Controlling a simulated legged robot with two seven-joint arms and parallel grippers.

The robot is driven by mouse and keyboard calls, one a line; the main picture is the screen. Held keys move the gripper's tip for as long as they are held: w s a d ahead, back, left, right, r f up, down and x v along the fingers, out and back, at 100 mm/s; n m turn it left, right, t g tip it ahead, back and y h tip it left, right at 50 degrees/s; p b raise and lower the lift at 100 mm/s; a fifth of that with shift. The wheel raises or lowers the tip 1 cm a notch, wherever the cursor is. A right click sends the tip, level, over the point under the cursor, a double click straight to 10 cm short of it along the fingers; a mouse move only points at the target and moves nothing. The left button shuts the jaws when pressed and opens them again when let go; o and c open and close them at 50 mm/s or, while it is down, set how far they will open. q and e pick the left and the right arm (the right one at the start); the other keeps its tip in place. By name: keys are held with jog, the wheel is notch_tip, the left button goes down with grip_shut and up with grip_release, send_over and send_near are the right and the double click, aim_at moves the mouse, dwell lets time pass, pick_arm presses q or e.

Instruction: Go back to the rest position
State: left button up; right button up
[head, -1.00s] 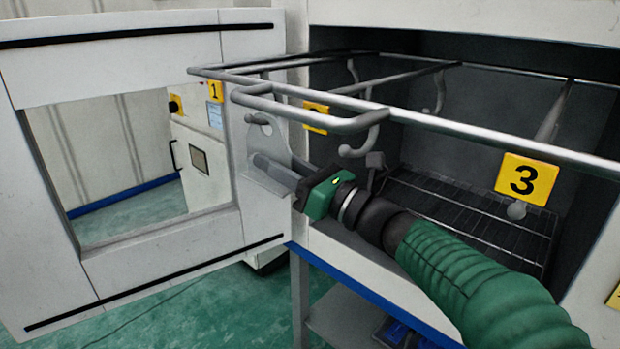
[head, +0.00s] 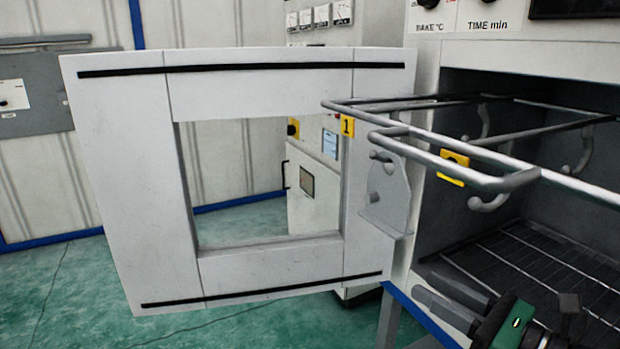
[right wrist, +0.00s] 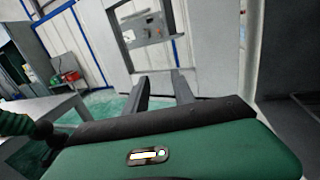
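My right gripper (head: 428,285) is at the lower right of the head view, in front of the oven's mouth and below the rack. In the right wrist view its two dark fingers (right wrist: 158,88) stand apart with nothing between them. A grey metal bracket (head: 392,195) with a rounded plate and short pegs is at the rack's left end, beside tag 1; the gripper is below it and apart from it. Whether the bracket hangs on a hook is hard to tell. My left gripper is in neither view.
The tubular rack (head: 440,150) juts out of the open oven (head: 560,100). The white oven door (head: 130,180) with its window stands open to the left. A wire shelf (head: 540,270) lies inside the oven. Green floor (head: 70,300) is clear at lower left.

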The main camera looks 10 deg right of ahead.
jog(key=s+a+f+n+g+h, duration=0.1)
jog(key=a+f+n+g, duration=0.2)
jog(key=f, duration=0.4)
jog(key=s+a+f+n+g, duration=0.1)
jog(key=a+f+n+g, duration=0.2)
jog(key=f, duration=0.5)
jog(key=s+d+f+n+g+h, duration=0.1)
jog(key=s+f+n+g+h, duration=0.3)
jog(key=f+n, duration=0.65)
jog(key=s+f+n+g+h, duration=0.3)
jog(key=s+f+n+h, duration=0.15)
jog(key=f+n, duration=0.65)
notch_tip(320, 180, up, 21)
jog(key=w+n+p, duration=0.1)
jog(key=n+p, duration=0.1)
jog(key=p, duration=1.7)
jog(key=shift+t+h+p, duration=0.3)
jog(key=shift+h, duration=0.05)
jog(key=shift+d+f, duration=0.1)
